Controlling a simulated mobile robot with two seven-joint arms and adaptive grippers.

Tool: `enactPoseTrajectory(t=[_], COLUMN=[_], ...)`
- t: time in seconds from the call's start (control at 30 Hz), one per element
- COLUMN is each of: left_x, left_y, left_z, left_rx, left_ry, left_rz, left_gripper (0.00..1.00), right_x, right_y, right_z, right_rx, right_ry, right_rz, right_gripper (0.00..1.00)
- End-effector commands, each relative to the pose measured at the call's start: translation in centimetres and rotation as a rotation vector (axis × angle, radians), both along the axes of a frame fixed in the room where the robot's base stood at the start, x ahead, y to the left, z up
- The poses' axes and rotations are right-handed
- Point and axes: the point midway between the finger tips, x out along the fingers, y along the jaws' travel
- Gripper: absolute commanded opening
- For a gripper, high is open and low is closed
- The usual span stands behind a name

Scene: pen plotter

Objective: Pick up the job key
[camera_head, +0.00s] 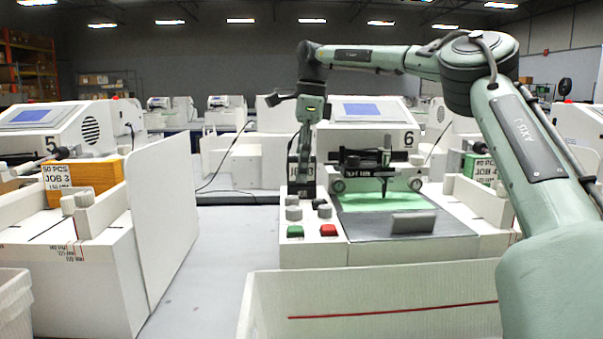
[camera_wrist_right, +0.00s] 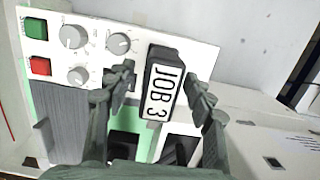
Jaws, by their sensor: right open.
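The job key (camera_wrist_right: 163,85) is a dark block with a white label reading JOB 3. In the right wrist view it lies between the two fingers of my right gripper (camera_wrist_right: 163,84), over the white control panel. The fingers are open, one on each side of the key, with gaps visible. In the head view my right gripper (camera_head: 303,172) points down at the left side of machine 6, and the key is mostly hidden behind it. I cannot tell whether the key sits in a slot. My left gripper is not in view.
The control panel (camera_head: 318,242) has grey knobs, a green button (camera_head: 295,231) and a red button (camera_head: 328,230). The plotter bed (camera_head: 385,202) is to its right. A white bin (camera_head: 380,305) stands in front. Machine 5 (camera_head: 45,125) is at left, with an orange JOB 3 block (camera_head: 95,178).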

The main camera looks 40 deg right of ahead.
Motion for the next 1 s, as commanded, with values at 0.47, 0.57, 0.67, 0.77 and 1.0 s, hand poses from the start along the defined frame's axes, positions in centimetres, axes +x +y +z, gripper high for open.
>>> enactPoseTrajectory(t=[0.47,0.57,0.67,0.77,1.0], left_x=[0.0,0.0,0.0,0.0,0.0], left_y=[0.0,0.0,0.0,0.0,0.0], left_z=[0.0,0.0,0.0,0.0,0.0], left_rx=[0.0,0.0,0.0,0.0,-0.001], left_ry=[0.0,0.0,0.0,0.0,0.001], left_rz=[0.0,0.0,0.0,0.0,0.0], left_gripper=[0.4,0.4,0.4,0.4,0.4], right_x=[0.0,0.0,0.0,0.0,0.0], right_y=[0.0,0.0,0.0,0.0,0.0], right_z=[0.0,0.0,0.0,0.1,1.6], right_rx=[0.0,0.0,0.0,-0.001,-0.002], right_ry=[0.001,0.001,0.001,0.001,-0.001], right_rz=[0.0,0.0,0.0,0.0,0.0], right_gripper=[0.1,0.02,0.02,0.02,0.02])
